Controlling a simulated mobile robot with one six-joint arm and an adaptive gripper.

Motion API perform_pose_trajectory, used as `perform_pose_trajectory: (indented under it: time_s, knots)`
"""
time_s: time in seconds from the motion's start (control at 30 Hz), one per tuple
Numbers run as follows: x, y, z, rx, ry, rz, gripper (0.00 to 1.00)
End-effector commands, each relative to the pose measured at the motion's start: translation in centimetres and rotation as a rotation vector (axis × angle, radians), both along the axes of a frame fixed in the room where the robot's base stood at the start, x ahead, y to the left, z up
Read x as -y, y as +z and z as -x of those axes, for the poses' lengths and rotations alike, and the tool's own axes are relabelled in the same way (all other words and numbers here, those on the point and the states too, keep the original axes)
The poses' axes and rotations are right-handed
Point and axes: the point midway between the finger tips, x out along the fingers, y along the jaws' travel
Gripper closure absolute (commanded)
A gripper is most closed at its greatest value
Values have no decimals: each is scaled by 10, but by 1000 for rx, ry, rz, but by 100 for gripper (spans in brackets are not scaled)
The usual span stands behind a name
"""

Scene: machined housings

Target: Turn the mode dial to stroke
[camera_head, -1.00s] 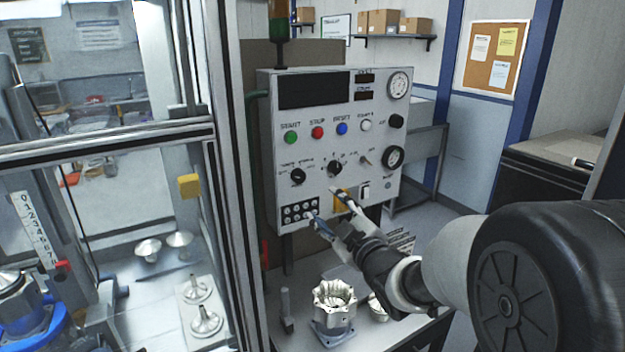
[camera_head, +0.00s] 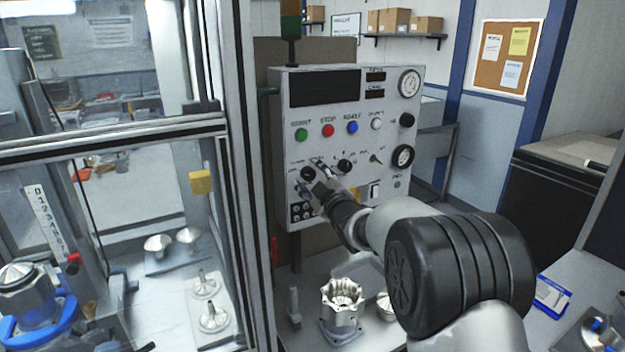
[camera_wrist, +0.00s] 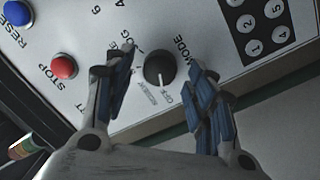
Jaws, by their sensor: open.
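The mode dial is a round black knob on the light grey control panel (camera_head: 350,108); in the head view it is the left knob (camera_head: 308,174), partly beside my fingers. In the wrist view the mode dial (camera_wrist: 160,68) has a white line near its lower edge, close to the OFF lettering. MODE and JOG are printed nearby; other lettering is blurred, and I cannot make out "stroke". My gripper (camera_wrist: 160,62) is open, with one finger on each side of the dial. I cannot tell whether either finger touches it. In the head view my gripper (camera_head: 322,178) is at the panel.
A second black knob (camera_head: 345,166) is just right of my gripper. A keypad (camera_wrist: 262,22) lies close to one finger in the wrist view, and the red STOP button (camera_wrist: 64,67) beyond the other. A machined housing (camera_head: 342,303) stands on the bench below.

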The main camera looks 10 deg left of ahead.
Motion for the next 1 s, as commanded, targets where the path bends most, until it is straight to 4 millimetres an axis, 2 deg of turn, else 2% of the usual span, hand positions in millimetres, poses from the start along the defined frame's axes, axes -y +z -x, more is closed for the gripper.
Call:
perform_pose_trajectory:
  time_s: [0.3,0.9,1.0]
  knots:
    - [-1,0,-1,0,0,0,50]
    - [-1,0,-1,0,0,0,90]
    - [-1,0,-1,0,0,0,93]
